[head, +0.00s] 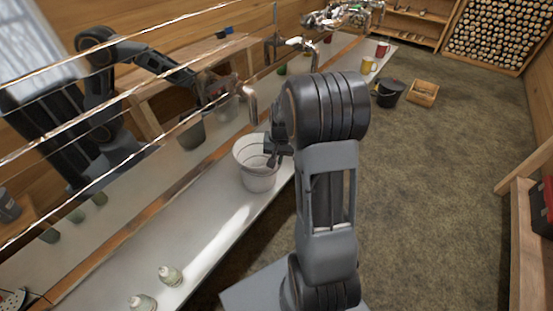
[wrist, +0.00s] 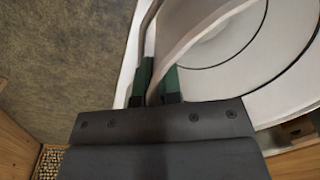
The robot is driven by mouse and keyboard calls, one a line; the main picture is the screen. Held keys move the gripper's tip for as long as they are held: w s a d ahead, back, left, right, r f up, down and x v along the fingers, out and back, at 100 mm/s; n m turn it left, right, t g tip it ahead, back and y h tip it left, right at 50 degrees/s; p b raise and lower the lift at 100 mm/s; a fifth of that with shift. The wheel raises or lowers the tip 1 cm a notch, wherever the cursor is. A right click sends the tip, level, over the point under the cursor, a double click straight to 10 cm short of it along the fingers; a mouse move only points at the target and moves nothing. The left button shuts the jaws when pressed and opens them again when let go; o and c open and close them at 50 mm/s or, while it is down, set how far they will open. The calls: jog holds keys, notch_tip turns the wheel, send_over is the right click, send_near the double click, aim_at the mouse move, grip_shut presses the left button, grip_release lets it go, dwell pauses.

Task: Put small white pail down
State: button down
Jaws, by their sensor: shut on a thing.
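The small white pail (head: 258,179) is upright over the long pale counter (head: 196,228), below a copper-coloured spout (head: 250,103). I cannot tell whether its base touches the counter. My gripper (head: 277,150) is at the pail's right rim. In the wrist view the green-tipped fingers of my gripper (wrist: 158,86) are shut on the pail's rim and wall. The pail (wrist: 205,25) fills the upper right there, with its round inside showing. The fingers and my arm hide part of the rim.
Two small pale bottles (head: 170,275) stand at the counter's near end. A yellow mug (head: 368,65) and a red mug (head: 382,49) stand at its far end. A dark bucket (head: 389,93) and a wooden crate (head: 423,93) are on the floor. The shiny metal wall at left reflects my arm.

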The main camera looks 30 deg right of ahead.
jog(key=c, duration=1.7)
grip_release()
jog(key=shift+f, duration=0.1)
jog(key=o, duration=0.4)
notch_tip(320, 180, up, 12)
jog(key=shift+s+d, duration=0.3)
jog(key=shift+d, duration=0.1)
jog(key=s+a+r+n+t, duration=0.2)
jog(key=s+a+n, duration=0.4)
jog(key=s+a, duration=0.7)
jog(key=shift+s+a+r+n+t+h, duration=0.2)
jog(key=shift+s+a+n+t+h, duration=0.15)
jog(key=shift+s+t, duration=0.3)
